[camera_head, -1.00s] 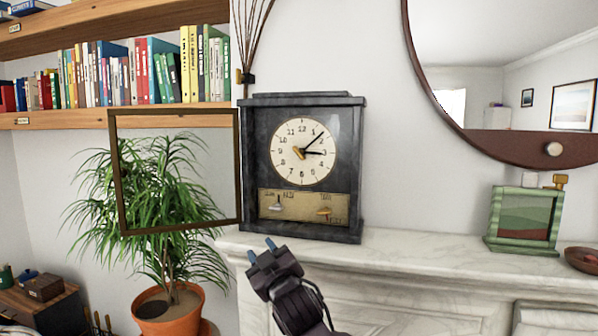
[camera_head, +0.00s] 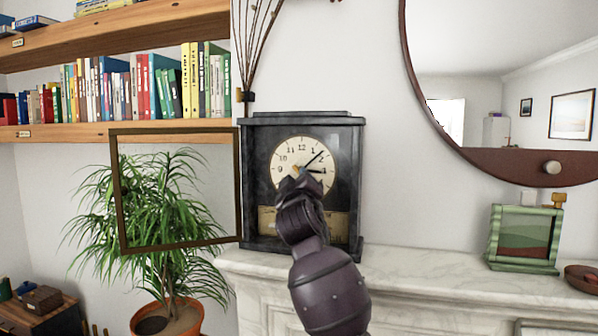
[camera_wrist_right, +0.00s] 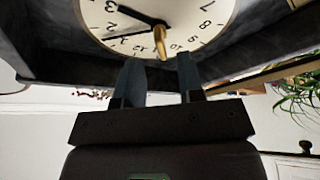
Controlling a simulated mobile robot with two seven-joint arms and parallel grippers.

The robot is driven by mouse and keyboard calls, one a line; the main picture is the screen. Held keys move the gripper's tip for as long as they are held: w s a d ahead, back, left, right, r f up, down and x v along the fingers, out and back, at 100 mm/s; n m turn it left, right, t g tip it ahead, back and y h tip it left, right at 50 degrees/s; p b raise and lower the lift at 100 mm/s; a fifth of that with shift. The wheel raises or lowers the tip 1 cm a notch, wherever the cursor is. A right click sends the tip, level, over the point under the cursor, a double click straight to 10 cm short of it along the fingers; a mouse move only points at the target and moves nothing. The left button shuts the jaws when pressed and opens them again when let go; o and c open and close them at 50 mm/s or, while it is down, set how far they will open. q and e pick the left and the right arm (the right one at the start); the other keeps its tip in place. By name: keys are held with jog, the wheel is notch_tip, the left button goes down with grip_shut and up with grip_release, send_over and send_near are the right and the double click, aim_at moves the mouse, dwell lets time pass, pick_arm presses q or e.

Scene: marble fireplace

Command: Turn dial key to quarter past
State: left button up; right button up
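The dark clock (camera_head: 350,180) stands on the mantel with its framed glass door (camera_head: 119,190) swung open to the left. Its cream dial (camera_head: 283,155) shows the longer hand (camera_head: 314,159) between 1 and 2 and the other hand near 3. A brass key (camera_wrist_right: 160,42) sits at the dial's centre; in the wrist view it lies in line with the gap between my fingertips. My right gripper (camera_head: 299,176) is open in front of the dial, and also shows in the wrist view (camera_wrist_right: 158,62). It hides the lower dial. My left gripper is out of view.
The marble mantel (camera_head: 420,268) runs right, with a small green frame (camera_head: 523,237) and a brown bowl (camera_head: 584,277) on it. A potted plant (camera_head: 165,215) stands behind the open door. A round mirror (camera_head: 480,160) hangs at upper right.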

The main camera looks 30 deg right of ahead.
jog(key=shift+p+x, duration=0.45)
jog(key=shift+x, duration=1.9)
grip_shut()
